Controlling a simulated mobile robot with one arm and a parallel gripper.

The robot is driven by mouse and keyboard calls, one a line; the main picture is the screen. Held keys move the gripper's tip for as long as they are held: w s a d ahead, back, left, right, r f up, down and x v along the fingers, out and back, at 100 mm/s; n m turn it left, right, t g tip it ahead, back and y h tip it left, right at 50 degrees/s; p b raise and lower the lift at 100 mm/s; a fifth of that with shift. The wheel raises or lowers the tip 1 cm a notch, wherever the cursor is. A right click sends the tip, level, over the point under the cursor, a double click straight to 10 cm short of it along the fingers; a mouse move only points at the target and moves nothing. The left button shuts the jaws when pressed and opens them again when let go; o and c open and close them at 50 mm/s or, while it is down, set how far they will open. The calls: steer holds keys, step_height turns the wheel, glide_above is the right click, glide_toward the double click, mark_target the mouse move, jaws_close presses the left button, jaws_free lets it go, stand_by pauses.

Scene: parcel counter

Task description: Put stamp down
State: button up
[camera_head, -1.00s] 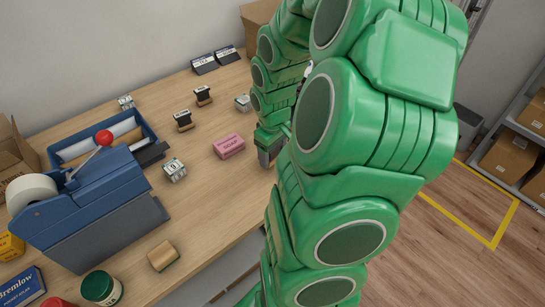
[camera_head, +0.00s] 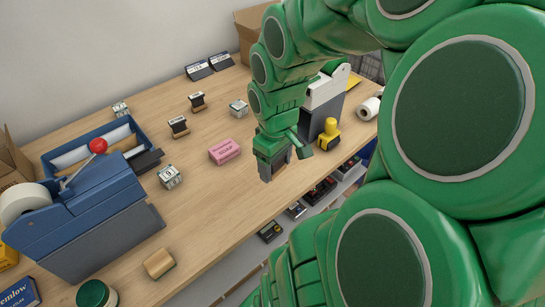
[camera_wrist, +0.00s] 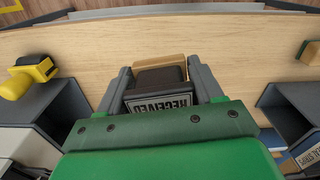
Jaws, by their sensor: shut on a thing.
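The label is upside down in the wrist view. In the head view my gripper (camera_head: 273,172) is low at the front edge of the wooden counter (camera_head: 215,195), right of the pink soap box. The stamp is mostly hidden there by the fingers. I cannot tell whether it touches the counter. Two other dark-topped stamps, one nearer (camera_head: 179,127) and one farther (camera_head: 197,101), stand upright further left.
The pink box (camera_head: 224,151) and a printed cube (camera_head: 239,107) lie left of my gripper. A yellow-handled tool (camera_head: 328,134) and a grey device (camera_head: 322,103) stand to its right. A blue tape dispenser (camera_head: 85,210) is at left. Bare counter lies around the pink box.

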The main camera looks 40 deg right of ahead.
steer(key=shift+s+a+r, duration=0.9)
steer(key=shift+s+a, duration=0.1)
steer(key=shift+s, duration=0.7)
steer(key=w+a+r+m, duration=0.2)
steer(key=w+a+r, duration=0.1)
steer(key=w, duration=1)
glide_above(224, 148)
steer(key=shift+s+f, duration=0.1)
steer(key=shift+f, duration=4.45)
steer(key=shift+f, duration=0.15)
steer(key=shift+w+f, duration=0.2)
steer(key=shift+f, duration=1.4)
steer(key=shift+f, duration=0.15)
steer(key=o, duration=1)
steer(key=shift+o, duration=0.2)
